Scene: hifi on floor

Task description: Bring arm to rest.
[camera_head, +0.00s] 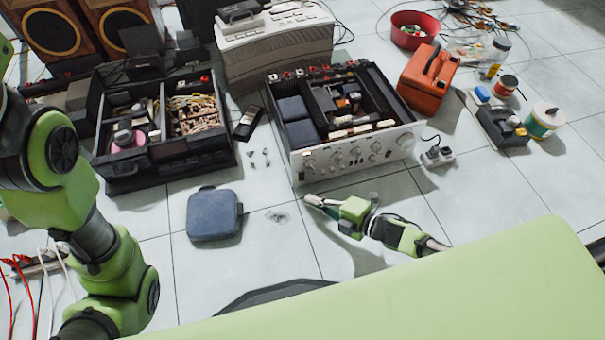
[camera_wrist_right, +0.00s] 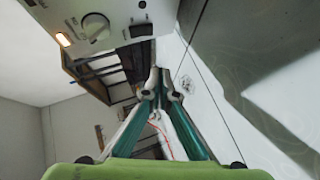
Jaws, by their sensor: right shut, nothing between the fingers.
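My right gripper (camera_head: 312,203) is in front of the opened silver amplifier (camera_head: 352,152), low near the floor and pointing left. Its fingers are shut with nothing between them. In the right wrist view the closed fingers (camera_wrist_right: 160,82) meet at the middle, with part of a silver front panel with a knob (camera_wrist_right: 92,27) at the upper left. My green left arm (camera_head: 72,185) fills the left side of the head view; its gripper is out of view.
A blue-grey case (camera_head: 214,214) lies on the tiles left of my right gripper. Behind stand an opened black unit (camera_head: 165,150), a beige machine (camera_head: 275,45) and wooden speakers (camera_head: 55,30). At right are an orange toolbox (camera_head: 428,80) and a small plug-like item (camera_head: 437,154).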

